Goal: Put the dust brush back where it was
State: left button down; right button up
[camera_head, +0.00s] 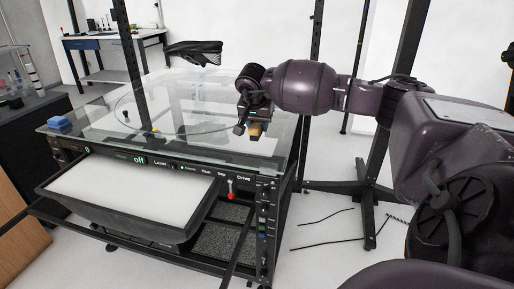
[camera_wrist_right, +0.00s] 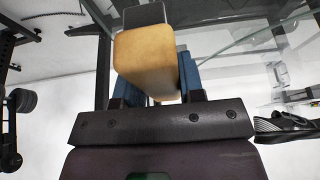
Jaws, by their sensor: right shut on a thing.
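The dust brush, with a tan wooden body, shows in the head view (camera_head: 256,129) as a small piece below my right gripper (camera_head: 247,122). In the right wrist view the brush (camera_wrist_right: 146,62) fills the space between the blue finger pads, with a dark part at its far end. My right gripper is shut on it and holds it over the right part of the glass top of the turntable cabinet (camera_head: 207,150). I cannot tell whether the brush touches the glass. Its bristles are not clearly seen. My left gripper is not in view.
A dark, shoe-like object (camera_head: 195,52) shows behind the glass disc. An open drawer with a white surface (camera_head: 130,190) juts out in front. Black posts and a stand (camera_head: 368,200) are at right.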

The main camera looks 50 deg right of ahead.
send_over(259, 153)
jog(key=a, duration=0.2)
jog(key=f, duration=0.4)
jog(key=shift+s+d+f, duration=0.25)
jog(key=shift+s, duration=0.15)
jog(key=shift+f+b, duration=0.35)
jog(key=shift+f, duration=1.5)
jog(key=shift+f, duration=0.15)
jog(key=o, duration=0.9)
